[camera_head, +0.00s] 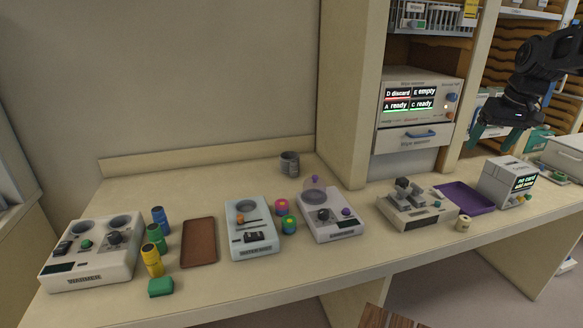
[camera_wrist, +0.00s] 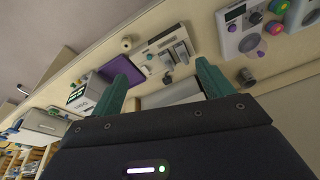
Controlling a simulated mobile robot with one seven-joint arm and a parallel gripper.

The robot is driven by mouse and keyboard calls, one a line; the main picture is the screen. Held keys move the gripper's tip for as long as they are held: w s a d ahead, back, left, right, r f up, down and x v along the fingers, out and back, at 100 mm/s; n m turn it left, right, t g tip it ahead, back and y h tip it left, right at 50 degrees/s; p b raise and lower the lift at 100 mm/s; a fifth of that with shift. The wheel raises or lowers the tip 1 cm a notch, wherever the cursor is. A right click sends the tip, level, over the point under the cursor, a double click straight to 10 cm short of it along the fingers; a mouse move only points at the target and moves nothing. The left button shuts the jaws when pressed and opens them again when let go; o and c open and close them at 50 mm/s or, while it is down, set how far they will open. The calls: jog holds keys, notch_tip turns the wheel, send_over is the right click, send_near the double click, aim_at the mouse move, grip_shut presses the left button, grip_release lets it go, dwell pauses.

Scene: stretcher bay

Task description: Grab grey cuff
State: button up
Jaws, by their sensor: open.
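A dark grey ribbed ring-shaped thing, which looks like the grey cuff (camera_head: 289,163), stands upright on the counter near the back wall in the head view. A small dark round thing that may be the same cuff shows in the wrist view (camera_wrist: 246,77), right of the fingers. My gripper (camera_head: 510,138) is at the upper right of the head view, raised above the right part of the counter and far from the cuff. Its two green fingers are spread in the wrist view (camera_wrist: 162,68), with nothing held between them.
The counter (camera_head: 330,255) holds a warmer (camera_head: 90,252), several coloured rolls, a brown tray (camera_head: 199,243), more devices and a purple tray (camera_head: 466,197). A wooden upright (camera_head: 350,90) and a wipe dispenser cabinet (camera_head: 415,100) stand between my gripper and the cuff's side. Bare counter surrounds the cuff.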

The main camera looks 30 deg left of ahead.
jog(key=w+a+f+n+g+y, duration=0.1)
jog(key=w+a+n+g, duration=0.2)
jog(key=a, duration=1.1)
jog(key=w+a+f+n+g, duration=0.1)
jog(key=w+a+n, duration=0.25)
jog(key=a, duration=1.15)
jog(key=s+a+f+n+g, duration=0.2)
jog(key=a+f, duration=0.2)
jog(key=a, duration=0.6)
jog(key=s+a+f+n+g, duration=0.1)
jog(key=s+a+f+n, duration=0.2)
jog(key=a, duration=0.7)
jog(key=s+a+f+n+g, duration=0.1)
jog(key=s+a+f+g, duration=0.1)
jog(key=a+f, duration=0.65)
jog(key=m+t, duration=0.9)
jog(key=t, duration=0.1)
send_over(293, 167)
jog(key=d, duration=0.1)
notch_tip(293, 167, down, 9)
jog(key=x, duration=1)
